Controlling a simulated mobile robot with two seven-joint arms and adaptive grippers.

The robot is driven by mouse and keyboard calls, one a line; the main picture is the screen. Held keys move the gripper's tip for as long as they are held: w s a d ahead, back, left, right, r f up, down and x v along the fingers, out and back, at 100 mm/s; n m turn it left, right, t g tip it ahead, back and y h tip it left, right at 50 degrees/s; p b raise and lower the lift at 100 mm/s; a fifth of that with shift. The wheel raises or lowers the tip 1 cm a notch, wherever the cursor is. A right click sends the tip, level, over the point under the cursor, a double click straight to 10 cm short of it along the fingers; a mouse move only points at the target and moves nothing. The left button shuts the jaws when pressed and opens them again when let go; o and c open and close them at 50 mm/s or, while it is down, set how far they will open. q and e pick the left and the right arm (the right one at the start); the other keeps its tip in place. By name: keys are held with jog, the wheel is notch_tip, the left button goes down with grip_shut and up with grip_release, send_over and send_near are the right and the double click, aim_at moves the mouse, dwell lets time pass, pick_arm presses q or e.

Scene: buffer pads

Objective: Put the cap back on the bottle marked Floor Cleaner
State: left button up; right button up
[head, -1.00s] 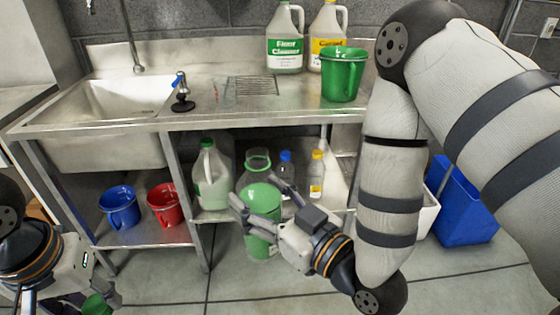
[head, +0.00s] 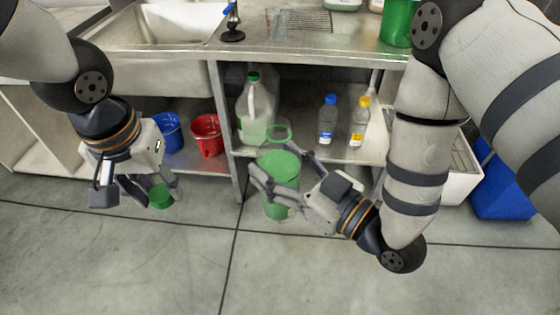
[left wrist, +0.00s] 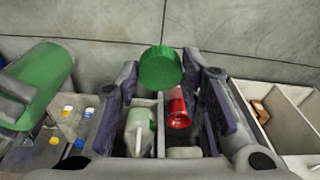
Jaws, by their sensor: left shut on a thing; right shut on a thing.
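My left gripper (head: 150,188) is shut on a green round cap (head: 160,197) and holds it in the air left of the bottle. The cap also shows between the fingers in the left wrist view (left wrist: 160,68). The cap and bottle are apart.
A green-capped jug (head: 257,110), a blue-capped bottle (head: 327,122) and a yellow-capped bottle (head: 359,125) stand on the lower shelf. Blue (head: 168,132) and red (head: 207,136) mugs are left. A green bucket (head: 397,25) stands on the counter. The front floor is clear.

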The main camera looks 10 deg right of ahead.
pick_arm(q)
jog(key=w+d+r+m, duration=0.55)
jog(key=d+r, duration=0.35)
jog(key=d, duration=0.4)
notch_tip(320, 180, up, 8)
jog(key=r+h, duration=0.1)
send_over(279, 124)
jog(key=shift+s+f+m, duration=0.1)
jog(key=shift+f+m, duration=0.15)
jog(key=shift+m, duration=0.1)
jog(key=shift+f, duration=0.1)
jog(key=shift+f, duration=1.9)
jog(key=shift+a, duration=0.1)
jog(key=shift+f, duration=0.9)
jog(key=shift+f, duration=0.55)
